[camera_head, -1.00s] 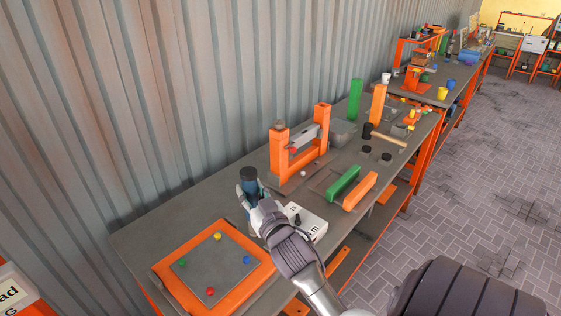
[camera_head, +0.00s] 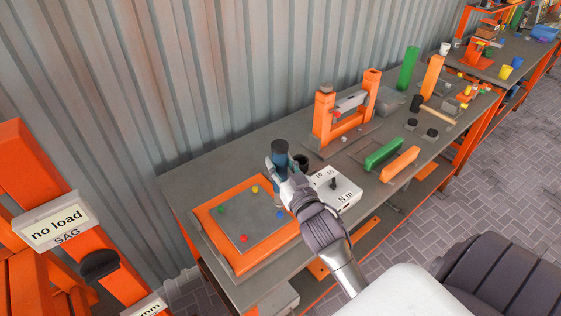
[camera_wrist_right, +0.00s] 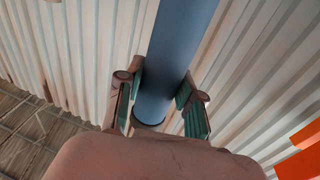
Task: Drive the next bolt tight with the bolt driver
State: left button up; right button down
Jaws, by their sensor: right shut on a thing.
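My right gripper (camera_head: 279,168) is shut on the bolt driver (camera_head: 280,148), a blue cylinder with a dark top, held roughly upright. In the right wrist view, the driver (camera_wrist_right: 175,60) runs between the teal finger pads of the gripper (camera_wrist_right: 166,97). The gripper is at the far right side of a grey plate (camera_head: 245,222) in an orange frame. The plate bears a green bolt (camera_head: 221,210), a yellow bolt (camera_head: 254,189), a blue bolt (camera_head: 280,214) and a red bolt (camera_head: 244,238). My left gripper is out of view.
A white box marked "N m" (camera_head: 347,192) with a black knob stands right of the gripper. A dark cup (camera_head: 301,162) is just behind it. A "no load" sign (camera_head: 55,228) is at left.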

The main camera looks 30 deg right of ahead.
jog(key=shift+f+b, duration=1.45)
jog(key=shift+f, duration=0.95)
jog(key=shift+p, duration=0.45)
jog(key=shift+f+b, duration=0.5)
jog(key=shift+f, duration=0.2)
jog(key=shift+s+f+b, duration=0.15)
jog(key=shift+f+b, duration=0.3)
jog(key=shift+f, duration=0.45)
jog(key=shift+r, duration=0.1)
dwell(0.4)
